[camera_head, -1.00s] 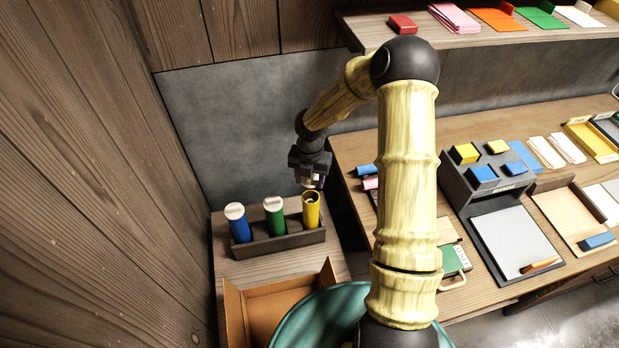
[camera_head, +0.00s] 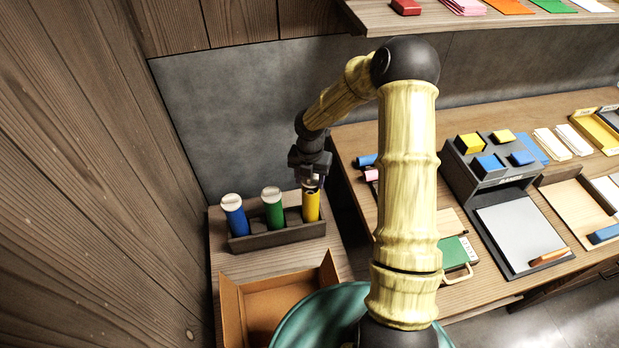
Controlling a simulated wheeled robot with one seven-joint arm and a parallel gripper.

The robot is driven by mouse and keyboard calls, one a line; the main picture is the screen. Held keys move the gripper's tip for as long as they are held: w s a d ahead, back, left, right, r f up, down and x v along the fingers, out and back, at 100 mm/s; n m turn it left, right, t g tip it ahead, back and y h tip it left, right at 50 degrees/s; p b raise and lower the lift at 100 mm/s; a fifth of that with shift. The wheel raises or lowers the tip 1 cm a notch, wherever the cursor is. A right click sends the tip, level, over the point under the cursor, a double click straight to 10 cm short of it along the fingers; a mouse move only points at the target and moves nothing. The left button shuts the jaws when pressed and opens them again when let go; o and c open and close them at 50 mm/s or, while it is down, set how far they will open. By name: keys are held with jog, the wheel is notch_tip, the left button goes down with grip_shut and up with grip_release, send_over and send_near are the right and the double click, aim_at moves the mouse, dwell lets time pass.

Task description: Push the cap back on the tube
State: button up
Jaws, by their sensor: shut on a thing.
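The yellow tube (camera_head: 312,207) stands upright in the right end of a dark rack (camera_head: 282,238). My gripper (camera_head: 312,184) is right over the tube's top, shut on the cap. The cap is mostly hidden between the fingers, with only a pale bit showing. The tube's mouth is covered by my gripper. I cannot tell whether the cap is seated in the tube or only touching its rim.
A blue tube (camera_head: 235,217) and a green tube (camera_head: 273,208), both with pale caps, stand in the same rack. An open orange-brown box (camera_head: 272,301) lies in front. A desk with a dark block holder (camera_head: 487,168) is at the right.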

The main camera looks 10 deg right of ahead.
jog(key=shift+f+b, duration=0.35)
jog(key=shift+f, duration=0.6)
jog(key=shift+s+a+r+p, duration=0.1)
jog(key=shift+s+p, duration=0.05)
jog(key=shift+p, duration=0.35)
dwell(0.5)
jog(key=shift+f+p, duration=0.25)
jog(key=shift+p, duration=0.35)
dwell(1.7)
jog(key=o, duration=1.5)
jog(key=shift+r+p, duration=3.55)
